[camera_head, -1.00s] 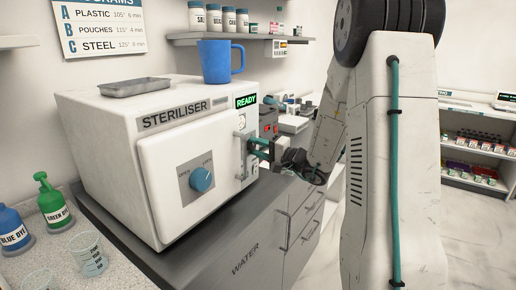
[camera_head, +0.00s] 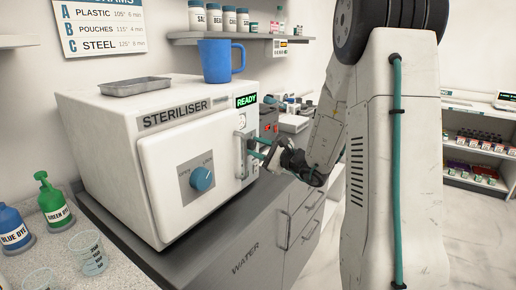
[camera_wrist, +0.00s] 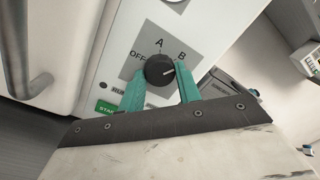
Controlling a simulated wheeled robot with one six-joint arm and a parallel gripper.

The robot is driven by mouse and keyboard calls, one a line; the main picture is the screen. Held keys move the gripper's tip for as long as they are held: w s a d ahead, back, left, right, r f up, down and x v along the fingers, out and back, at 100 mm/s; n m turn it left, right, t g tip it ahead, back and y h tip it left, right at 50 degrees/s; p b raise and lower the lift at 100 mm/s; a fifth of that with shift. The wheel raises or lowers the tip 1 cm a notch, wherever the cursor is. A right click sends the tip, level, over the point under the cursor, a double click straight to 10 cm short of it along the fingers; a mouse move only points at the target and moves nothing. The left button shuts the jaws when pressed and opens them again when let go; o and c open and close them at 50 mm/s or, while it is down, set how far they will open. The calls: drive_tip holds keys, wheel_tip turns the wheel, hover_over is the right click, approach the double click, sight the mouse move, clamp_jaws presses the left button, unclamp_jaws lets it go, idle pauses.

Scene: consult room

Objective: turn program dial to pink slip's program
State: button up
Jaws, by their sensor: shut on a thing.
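The white steriliser (camera_head: 110,140) stands on the counter, its green display reading READY. In the wrist view, the black program dial (camera_wrist: 160,70) sits on a grey plate marked OFF, A and B; anything further round is hidden by a finger. Its white mark points right and slightly up, near B or just past it. My gripper (camera_wrist: 160,74) is shut on the dial, with a teal finger on each side. In the head view my gripper (camera_head: 258,150) is at the steriliser's right-hand panel and hides the dial. No pink slip shows.
A wall chart (camera_head: 98,28) lists A plastic, B pouches, C steel. A blue mug (camera_head: 216,62) and metal tray (camera_head: 135,87) sit on the steriliser. The door has a blue knob (camera_head: 202,179) and a bar handle (camera_wrist: 35,75) close to my gripper. A green START button (camera_wrist: 106,107) is partly covered.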

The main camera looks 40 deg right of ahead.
drive_tip(key=m, duration=1.1)
drive_tip(key=shift+s+h, duration=0.1)
drive_tip(key=shift+h, duration=0.3)
drive_tip(key=shift+m, duration=0.4)
drive_tip(key=o, duration=1)
drive_tip(key=shift+c, duration=0.2)
drive_tip(key=v, duration=0.7)
drive_tip(key=shift+s, duration=0.35)
drive_tip(key=shift+d+r, duration=0.1)
